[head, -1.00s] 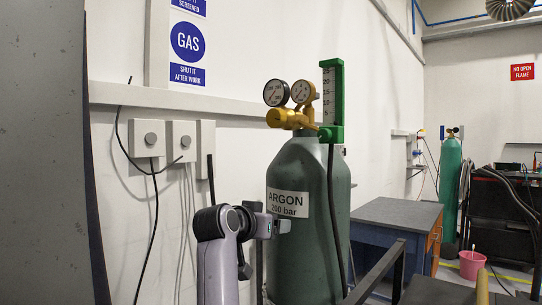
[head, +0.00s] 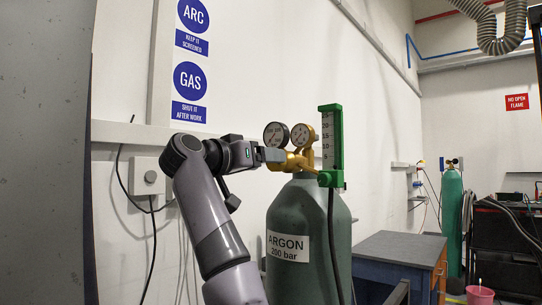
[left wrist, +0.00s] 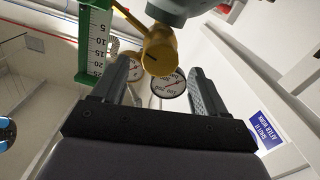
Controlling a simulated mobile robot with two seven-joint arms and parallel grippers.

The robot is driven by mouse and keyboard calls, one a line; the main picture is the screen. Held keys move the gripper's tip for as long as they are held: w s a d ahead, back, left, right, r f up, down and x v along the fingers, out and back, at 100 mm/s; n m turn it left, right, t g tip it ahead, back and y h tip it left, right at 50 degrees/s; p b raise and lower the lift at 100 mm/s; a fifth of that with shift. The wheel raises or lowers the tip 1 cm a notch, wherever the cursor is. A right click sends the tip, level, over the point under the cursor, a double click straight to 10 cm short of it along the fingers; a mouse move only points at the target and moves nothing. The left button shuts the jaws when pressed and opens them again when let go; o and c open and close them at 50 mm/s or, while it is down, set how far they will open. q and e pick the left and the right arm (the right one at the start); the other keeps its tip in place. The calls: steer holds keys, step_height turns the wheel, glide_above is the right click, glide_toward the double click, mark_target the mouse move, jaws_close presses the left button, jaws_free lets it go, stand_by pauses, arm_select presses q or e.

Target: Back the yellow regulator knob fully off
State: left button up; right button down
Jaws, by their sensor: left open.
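The yellow regulator knob (head: 278,166) sits on the left of the brass regulator (head: 303,162), on top of the argon cylinder (head: 308,215). My left gripper (head: 277,155) is open at the knob, and its finger hides part of the knob in the head view. In the left wrist view the knob (left wrist: 160,52) shows a dark mark on its face, near the tips of my open fingers (left wrist: 158,70). The fingers lie to either side of it, apart from it in the picture; I cannot tell how deep it sits between them. My right gripper is not in view.
Two gauges (head: 276,134) stand just above the knob. A green flow meter (head: 331,145) is at the right of the regulator, with a black hose (head: 331,225) hanging down. The wall rail (head: 135,134) runs behind. A blue workbench (head: 400,255) stands right of the cylinder.

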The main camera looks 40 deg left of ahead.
mark_target(273, 167)
arm_select(q)
steer(key=shift+w+d+p, duration=0.1)
steer(key=shift+w+p, duration=0.35)
steer(key=shift+w, duration=1.15)
steer(key=c, duration=1.1)
steer(key=shift+o, duration=0.2)
steer(key=shift+n, duration=0.4)
steer(key=shift+f+n, duration=0.15)
steer(key=shift+n, duration=4.9)
steer(key=shift+f+n, duration=0.1)
steer(key=shift+n, duration=4.95)
